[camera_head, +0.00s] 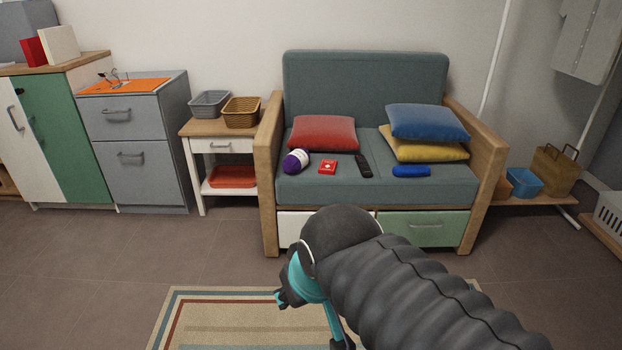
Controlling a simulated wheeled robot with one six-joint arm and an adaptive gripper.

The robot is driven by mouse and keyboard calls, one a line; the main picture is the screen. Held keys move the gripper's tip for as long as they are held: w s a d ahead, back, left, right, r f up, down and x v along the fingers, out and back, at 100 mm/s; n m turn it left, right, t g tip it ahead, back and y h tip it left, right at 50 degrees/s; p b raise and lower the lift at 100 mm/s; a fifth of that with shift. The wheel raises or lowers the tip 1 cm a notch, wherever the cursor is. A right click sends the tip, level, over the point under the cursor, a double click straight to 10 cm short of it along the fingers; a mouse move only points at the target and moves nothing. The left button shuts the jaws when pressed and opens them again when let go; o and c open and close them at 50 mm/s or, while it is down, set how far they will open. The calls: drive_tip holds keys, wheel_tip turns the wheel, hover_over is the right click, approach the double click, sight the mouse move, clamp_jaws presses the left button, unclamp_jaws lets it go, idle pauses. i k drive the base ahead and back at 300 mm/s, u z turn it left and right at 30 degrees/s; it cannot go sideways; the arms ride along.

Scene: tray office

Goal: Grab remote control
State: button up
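A black remote control (363,165) lies on the seat of the grey-green sofa (320,190). My arm reaches in from the bottom right of the view. My gripper (283,298) is dark with teal parts and hangs above the striped rug, in front of the sofa and apart from the remote. Its fingers are small and partly hidden by the arm, so I cannot tell whether they are open or shut.
A purple and white ball of yarn (296,161) and a red cushion (323,133) are on the sofa's left. Blue (428,121) and yellow (421,147) cushions are stacked on its right. Wooden armrests (269,175) flank the seat. The floor left of the rug (185,320) is clear.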

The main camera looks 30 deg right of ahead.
sight(364, 167)
drive_tip(key=u, duration=0.45)
drive_tip(key=k, duration=0.7)
drive_tip(key=u, duration=0.45)
drive_tip(key=i, duration=1.65)
drive_tip(key=z, duration=1.15)
drive_tip(key=i, duration=0.95)
drive_tip(key=z, duration=1.55)
drive_tip(key=i, duration=0.35)
drive_tip(key=z, duration=0.3)
